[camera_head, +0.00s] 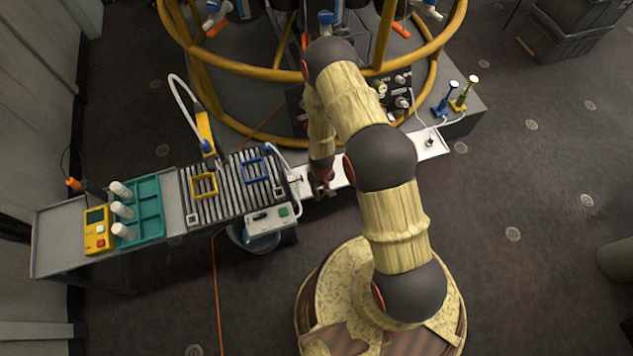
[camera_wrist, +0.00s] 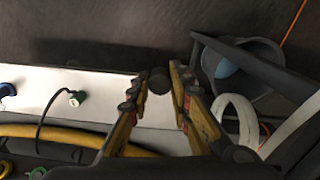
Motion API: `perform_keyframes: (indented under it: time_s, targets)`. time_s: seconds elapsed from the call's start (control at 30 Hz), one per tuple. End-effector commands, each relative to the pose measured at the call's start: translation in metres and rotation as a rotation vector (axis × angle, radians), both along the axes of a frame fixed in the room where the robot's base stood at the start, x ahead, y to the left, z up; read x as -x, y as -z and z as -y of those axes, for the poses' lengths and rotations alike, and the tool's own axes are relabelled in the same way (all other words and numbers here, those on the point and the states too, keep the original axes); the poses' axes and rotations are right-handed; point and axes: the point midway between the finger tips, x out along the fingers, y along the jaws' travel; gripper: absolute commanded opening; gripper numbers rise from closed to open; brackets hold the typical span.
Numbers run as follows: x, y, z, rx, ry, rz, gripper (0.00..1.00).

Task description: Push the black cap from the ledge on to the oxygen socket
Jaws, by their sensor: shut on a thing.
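In the wrist view the black cap (camera_wrist: 159,80) is a small dark round piece between the tips of my gripper (camera_wrist: 157,88). The fingers are closed on its two sides, above the edge of the white ledge (camera_wrist: 45,82). In the head view my gripper (camera_head: 322,184) is low over the white ledge (camera_head: 432,146), and the cap cannot be made out there. A dark panel (camera_head: 395,92) with several fittings stands behind the ledge, partly hidden by my arm. I cannot tell which fitting is the oxygen socket.
A slatted rack (camera_head: 233,187) with yellow and blue frames lies left of my gripper, with a grey control box (camera_head: 270,216) in front. A bucket (camera_wrist: 240,66) and white hose show at right in the wrist view. Yellow rails curve above the panel. Blue and yellow fittings stand at right.

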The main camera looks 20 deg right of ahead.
Motion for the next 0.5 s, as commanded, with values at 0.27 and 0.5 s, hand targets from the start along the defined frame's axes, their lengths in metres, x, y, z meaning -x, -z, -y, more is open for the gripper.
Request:
perform_keyframes:
  time_s: [0.27,0.5]
  targets:
    - [0.0147,-0.0064,0.0,0.0,0.0,0.0,0.05]
    - [0.0146,-0.0061,0.0,0.0,0.0,0.001,0.05]
